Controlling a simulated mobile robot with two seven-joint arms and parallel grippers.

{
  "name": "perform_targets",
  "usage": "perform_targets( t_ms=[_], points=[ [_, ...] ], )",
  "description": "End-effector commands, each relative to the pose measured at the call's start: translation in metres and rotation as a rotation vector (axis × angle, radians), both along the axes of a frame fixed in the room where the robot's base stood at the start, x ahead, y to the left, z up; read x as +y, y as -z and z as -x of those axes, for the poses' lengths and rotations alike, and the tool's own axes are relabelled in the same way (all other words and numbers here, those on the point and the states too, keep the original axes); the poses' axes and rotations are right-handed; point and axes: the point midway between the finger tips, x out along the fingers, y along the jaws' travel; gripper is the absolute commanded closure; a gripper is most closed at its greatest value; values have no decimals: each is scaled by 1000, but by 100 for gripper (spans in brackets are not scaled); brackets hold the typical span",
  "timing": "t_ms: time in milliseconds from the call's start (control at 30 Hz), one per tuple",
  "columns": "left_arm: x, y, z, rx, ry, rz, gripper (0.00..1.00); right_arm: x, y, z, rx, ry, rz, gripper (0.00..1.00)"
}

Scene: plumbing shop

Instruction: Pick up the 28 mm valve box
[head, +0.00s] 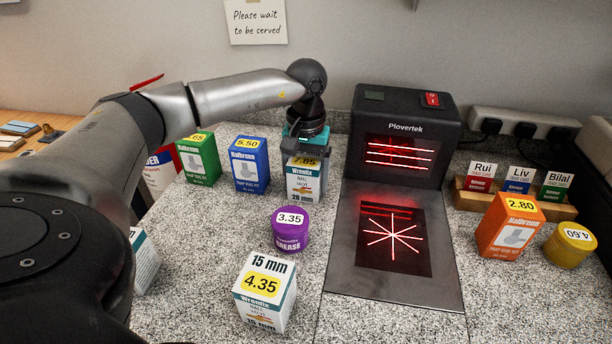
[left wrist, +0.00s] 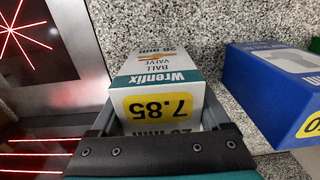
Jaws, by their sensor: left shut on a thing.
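The 28 mm valve box (head: 304,184) is white and teal with a yellow 7.85 price label. It stands upright on the speckled counter, left of the scanner. My left gripper (head: 305,160) comes down on it from above and is shut on its upper part. In the left wrist view the box (left wrist: 160,75) sits between the two fingers (left wrist: 160,110), its Wrenfix ball valve face showing. I cannot tell whether its base is off the counter. My right gripper is not in view.
A blue box (head: 249,165) and a green box (head: 199,158) stand to the left. A purple grease tub (head: 290,230) and a 15 mm box (head: 265,292) stand in front. The Plovertek scanner (head: 400,140) is close on the right, with an orange box (head: 510,225) beyond.

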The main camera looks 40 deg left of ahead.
Motion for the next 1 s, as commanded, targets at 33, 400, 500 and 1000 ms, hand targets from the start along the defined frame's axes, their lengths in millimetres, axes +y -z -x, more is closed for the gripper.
perform_targets(
  t_ms=[33,400,500,1000],
  points=[
    [0,-1,-1,-4,0,0,100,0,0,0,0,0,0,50],
    [0,-30,-1,-6,0,1,100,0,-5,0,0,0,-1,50],
    [0,-49,-1,-7,0,1,100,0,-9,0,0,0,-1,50],
    [-1,-166,-1,-5,0,2,100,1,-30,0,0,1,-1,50]
  ],
)
